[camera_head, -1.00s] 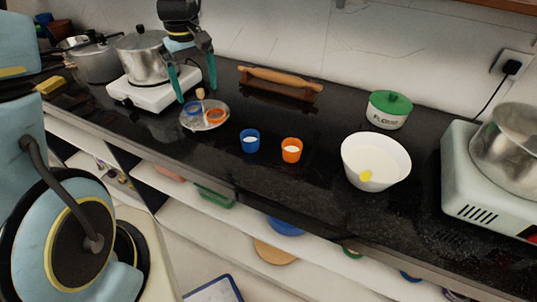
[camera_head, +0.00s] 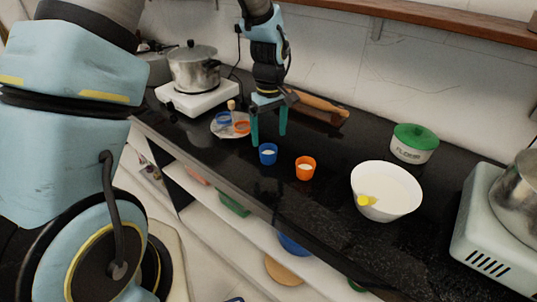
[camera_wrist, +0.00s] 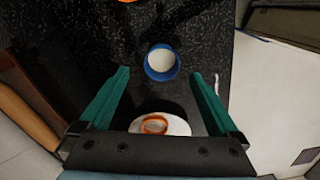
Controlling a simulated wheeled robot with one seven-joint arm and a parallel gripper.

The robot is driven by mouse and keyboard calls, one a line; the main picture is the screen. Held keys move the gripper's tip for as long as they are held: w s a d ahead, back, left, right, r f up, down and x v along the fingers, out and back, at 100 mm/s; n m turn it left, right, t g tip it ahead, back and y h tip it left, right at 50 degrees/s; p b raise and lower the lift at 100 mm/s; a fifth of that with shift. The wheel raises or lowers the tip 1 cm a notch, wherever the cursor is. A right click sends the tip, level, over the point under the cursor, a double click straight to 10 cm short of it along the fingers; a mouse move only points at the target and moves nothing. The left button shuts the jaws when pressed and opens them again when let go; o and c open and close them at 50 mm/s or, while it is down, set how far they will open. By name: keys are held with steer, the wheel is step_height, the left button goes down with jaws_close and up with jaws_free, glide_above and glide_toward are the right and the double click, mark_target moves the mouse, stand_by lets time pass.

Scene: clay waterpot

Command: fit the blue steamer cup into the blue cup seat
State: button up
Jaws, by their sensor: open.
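The blue steamer cup (camera_head: 268,155) stands upright on the dark counter with white contents. It also shows in the wrist view (camera_wrist: 162,77), just ahead of and between the finger ends. The blue cup seat (camera_head: 223,118) is a blue ring on a round metal plate (camera_head: 215,131), left of and behind the cup. It is not visible in the wrist view, where an orange ring (camera_wrist: 155,125) shows on the plate. My gripper (camera_head: 269,139) is open and empty, pointing down, its green fingertips just above and behind the blue cup. Contact with the cup is not visible.
An orange cup (camera_head: 305,169) stands right of the blue cup.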

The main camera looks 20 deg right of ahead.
mark_target(268, 145)
steer(key=shift+a+f+p, duration=0.15)
steer(key=shift+f+p, duration=0.85)
steer(key=shift+f, duration=1.5)
steer(key=c, duration=1.4)
steer(key=shift+r, duration=0.1)
